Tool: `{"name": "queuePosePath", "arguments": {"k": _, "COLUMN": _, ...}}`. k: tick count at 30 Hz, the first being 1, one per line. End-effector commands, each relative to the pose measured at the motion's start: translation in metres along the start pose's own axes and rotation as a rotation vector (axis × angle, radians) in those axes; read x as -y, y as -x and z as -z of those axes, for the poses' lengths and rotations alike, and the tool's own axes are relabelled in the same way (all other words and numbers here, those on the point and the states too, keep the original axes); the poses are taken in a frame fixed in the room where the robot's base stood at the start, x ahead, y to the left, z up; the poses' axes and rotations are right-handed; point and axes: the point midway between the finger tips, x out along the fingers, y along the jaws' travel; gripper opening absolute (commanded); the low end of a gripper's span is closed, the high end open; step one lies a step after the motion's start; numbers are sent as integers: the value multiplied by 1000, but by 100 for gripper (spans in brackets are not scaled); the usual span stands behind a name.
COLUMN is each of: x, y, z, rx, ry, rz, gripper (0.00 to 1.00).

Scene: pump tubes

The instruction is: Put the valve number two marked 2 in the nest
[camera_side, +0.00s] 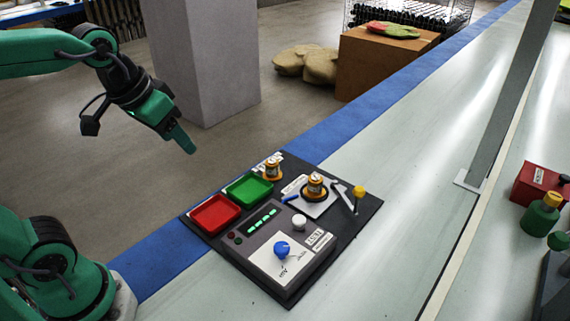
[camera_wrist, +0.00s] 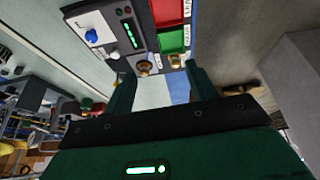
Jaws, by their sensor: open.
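I cannot read which valve is marked 2. My gripper (camera_side: 187,142) is raised to the left of the board, open and empty. Its fingers also show in the wrist view (camera_wrist: 160,85), apart from both valves.
A red tray (camera_side: 214,213) and a green tray (camera_side: 248,187) lie on the board's left side. A grey test box (camera_side: 290,255) with a blue knob (camera_side: 282,250) is in front. A yellow-knobbed lever (camera_side: 359,192) stands right of the plate.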

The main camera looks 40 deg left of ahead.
Motion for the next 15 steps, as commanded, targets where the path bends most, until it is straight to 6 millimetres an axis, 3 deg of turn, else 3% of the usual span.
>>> {"name": "queuePosePath", "arguments": {"k": 6, "x": 7, "y": -2, "z": -36, "rx": -48, "ry": -26, "rz": 7, "gripper": 57}}
{"name": "queuePosePath", "arguments": {"k": 15, "x": 9, "y": -4, "z": -49, "rx": -65, "ry": -37, "rz": 10, "gripper": 57}}
